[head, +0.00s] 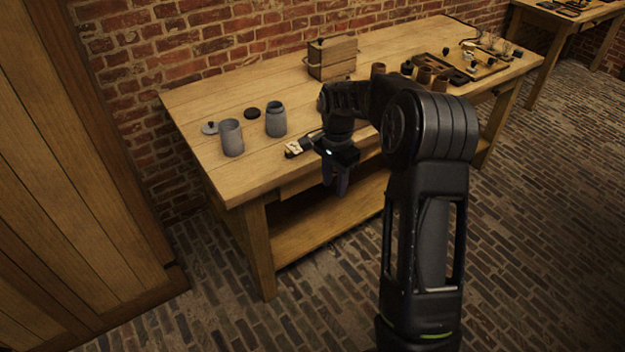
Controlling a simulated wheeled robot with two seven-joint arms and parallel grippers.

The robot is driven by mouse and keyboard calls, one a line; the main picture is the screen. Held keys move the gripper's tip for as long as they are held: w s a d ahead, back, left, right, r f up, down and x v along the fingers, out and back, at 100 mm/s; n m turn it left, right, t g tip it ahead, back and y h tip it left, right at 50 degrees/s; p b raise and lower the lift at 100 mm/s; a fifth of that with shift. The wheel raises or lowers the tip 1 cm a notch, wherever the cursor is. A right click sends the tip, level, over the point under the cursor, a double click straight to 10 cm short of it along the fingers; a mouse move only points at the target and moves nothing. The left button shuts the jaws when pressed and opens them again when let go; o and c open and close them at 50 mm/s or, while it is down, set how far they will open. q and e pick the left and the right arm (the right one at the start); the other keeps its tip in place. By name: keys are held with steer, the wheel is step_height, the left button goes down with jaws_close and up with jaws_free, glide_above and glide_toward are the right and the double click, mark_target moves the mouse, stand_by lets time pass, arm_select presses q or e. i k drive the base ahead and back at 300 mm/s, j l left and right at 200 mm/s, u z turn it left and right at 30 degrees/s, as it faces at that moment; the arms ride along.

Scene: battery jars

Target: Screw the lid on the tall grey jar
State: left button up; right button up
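Two grey jars stand upright near the left end of the workbench. The left jar (232,139) is a plain open cylinder. The right jar (275,121) has a narrower neck. They look close in height, so I cannot tell surely which is the tall one. A grey lid with a dark knob (209,128) lies behind the left jar, and a flat black disc (252,113) lies behind and between the jars. My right gripper (335,185) points down in front of the bench's front edge, fingers apart and empty, touching neither jar. My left gripper is out of view.
The wooden workbench (200,95) stands against a brick wall. A wooden box (332,60) is at its back middle. A small light-coloured item (293,149) lies near the front edge. Brown cups (424,75) and a tray are at right. Bench around the jars is mostly clear.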

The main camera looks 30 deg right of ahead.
mark_target(275, 115)
steer(key=i+l+u, duration=0.1)
steer(key=i, duration=0.35)
steer(key=i+l+u, duration=0.15)
steer(key=i+l, duration=0.15)
steer(key=i, duration=0.15)
steer(key=i+l, duration=0.15)
steer(key=i, duration=0.2)
steer(key=i+l, duration=0.15)
steer(key=i, duration=0.2)
